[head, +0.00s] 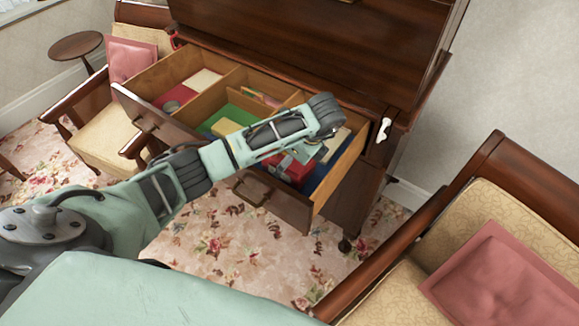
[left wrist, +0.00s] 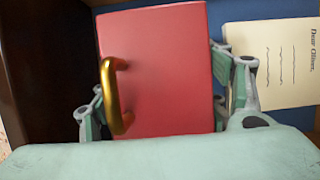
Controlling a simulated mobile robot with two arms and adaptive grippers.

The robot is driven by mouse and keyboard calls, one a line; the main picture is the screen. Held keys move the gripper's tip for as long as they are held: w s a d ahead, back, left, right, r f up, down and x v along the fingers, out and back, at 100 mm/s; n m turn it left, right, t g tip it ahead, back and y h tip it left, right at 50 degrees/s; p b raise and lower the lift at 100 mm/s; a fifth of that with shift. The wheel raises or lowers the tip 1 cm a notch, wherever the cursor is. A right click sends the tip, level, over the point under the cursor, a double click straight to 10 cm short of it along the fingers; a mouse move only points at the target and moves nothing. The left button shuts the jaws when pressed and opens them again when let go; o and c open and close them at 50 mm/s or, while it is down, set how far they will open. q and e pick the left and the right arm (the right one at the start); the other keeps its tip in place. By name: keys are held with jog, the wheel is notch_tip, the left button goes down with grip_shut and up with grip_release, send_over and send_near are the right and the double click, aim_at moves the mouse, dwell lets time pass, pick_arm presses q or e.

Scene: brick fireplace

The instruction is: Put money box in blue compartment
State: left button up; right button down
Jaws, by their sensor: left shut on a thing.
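The money box is a red box with a gold handle, seen from above in the left wrist view (left wrist: 165,70) and partly hidden behind my arm in the head view (head: 287,172). My left gripper (left wrist: 163,100) is shut on it, one finger on each side. In the head view my left gripper (head: 303,158) reaches down into the right part of the open drawer. The blue compartment (head: 319,179) is that right part; its blue floor also shows in the left wrist view (left wrist: 265,12). The box is inside its walls; I cannot tell if it touches the floor. My right gripper is out of view.
A letter (left wrist: 270,65) lies on the blue floor beside the box. The drawer also has a red-floored left compartment (head: 172,92) and a green-floored middle one (head: 232,112). The wooden drawer front (head: 290,211) borders the box closely. An armchair (head: 495,215) stands at right.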

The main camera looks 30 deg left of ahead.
pick_arm(q)
jog(key=shift+f+p, duration=0.35)
jog(key=shift+f, duration=1.55)
jog(key=o, duration=1.4)
jog(key=b+v, duration=0.2)
jog(key=v, duration=0.5)
jog(key=shift+w+d+r, duration=0.1)
jog(key=shift+d, duration=0.05)
jog(key=p+v, duration=0.1)
jog(key=v, duration=0.3)
jog(key=shift+r, duration=0.4)
jog(key=shift+p, duration=0.35)
